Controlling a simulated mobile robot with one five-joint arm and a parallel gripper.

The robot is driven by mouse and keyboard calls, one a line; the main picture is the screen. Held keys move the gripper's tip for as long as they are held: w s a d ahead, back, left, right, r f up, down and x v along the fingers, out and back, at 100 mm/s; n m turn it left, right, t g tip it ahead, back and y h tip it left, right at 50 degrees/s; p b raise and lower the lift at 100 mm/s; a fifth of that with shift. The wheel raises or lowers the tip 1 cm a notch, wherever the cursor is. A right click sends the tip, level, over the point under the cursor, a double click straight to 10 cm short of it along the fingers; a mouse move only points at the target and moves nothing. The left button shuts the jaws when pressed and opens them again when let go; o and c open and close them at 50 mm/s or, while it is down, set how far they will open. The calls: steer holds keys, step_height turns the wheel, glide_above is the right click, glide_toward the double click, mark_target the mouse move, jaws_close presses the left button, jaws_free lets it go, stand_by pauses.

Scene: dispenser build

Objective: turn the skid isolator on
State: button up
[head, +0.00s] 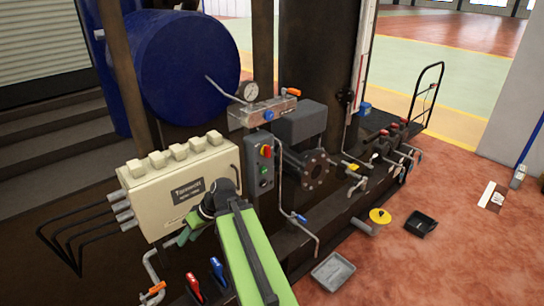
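A narrow grey control box (260,165) stands upright at the middle of the skid, right of a beige cabinet. On its upper front is a red-and-yellow rotary switch (265,151), which looks like the isolator; I cannot read its label or setting. Green and dark controls sit below it. My green arm rises from the bottom of the picture. My gripper (187,236) is at its far end, low in front of the beige cabinet, left of and below the switch and apart from it. The fingers are small and partly hidden by the wrist, so their opening is unclear.
The beige cabinet (180,185) has cables on its left. A blue drum (182,65), gauge (248,91) and pipework surround the switch. Red and blue levers (206,279) stand low in front. A grey tray (333,272) and black tray (420,224) lie on the otherwise largely open red floor.

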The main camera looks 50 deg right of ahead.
steer(key=d+r+t+b, duration=0.1)
steer(key=d+r+t, duration=0.15)
steer(key=d, duration=0.55)
steer(key=d+r+t+b, duration=0.1)
steer(key=d+t, duration=0.2)
steer(key=d, duration=0.4)
steer(key=m+t+h+b, duration=0.2)
steer(key=t+h+b, duration=0.1)
steer(key=t+h, duration=0.4)
glide_toward(269, 150)
steer(key=shift+t+y, duration=0.3)
steer(key=shift+t, duration=0.15)
steer(key=w, duration=0.6)
steer(key=w+d, duration=0.1)
steer(key=w, duration=0.2)
steer(key=shift+w+d+f, duration=0.1)
steer(key=shift+f, duration=0.3)
jaws_close()
